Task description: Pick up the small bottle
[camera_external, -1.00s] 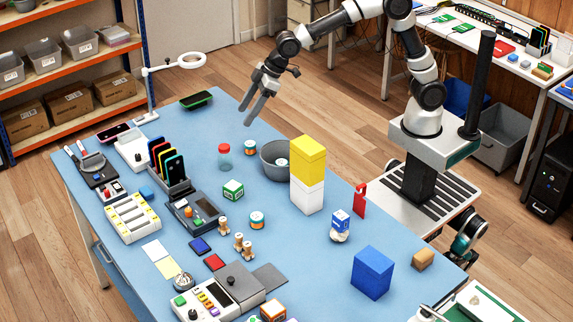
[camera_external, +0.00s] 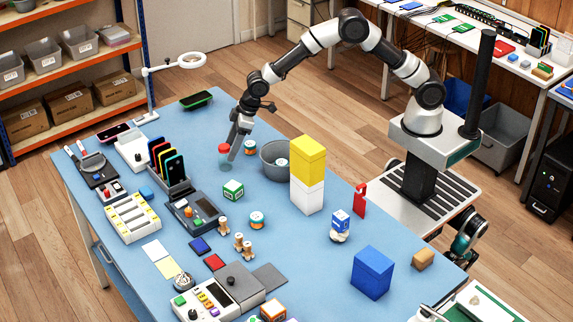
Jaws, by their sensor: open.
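The small bottle (camera_external: 224,154), with a red cap and a pale translucent body, stands upright on the blue table (camera_external: 322,250). My gripper (camera_external: 232,154) points down right at the bottle, and its fingers overlap the bottle's right side in this view. The gripper is open. I cannot tell whether the bottle is between the fingers or just beside them. Part of the bottle's body is hidden behind a finger.
A small teal and orange jar (camera_external: 250,147) and a grey bowl (camera_external: 270,149) stand just right of the bottle. A yellow box on a white box (camera_external: 308,175) rises further right. A green-white cube (camera_external: 233,189) is in front. Open table lies behind the bottle.

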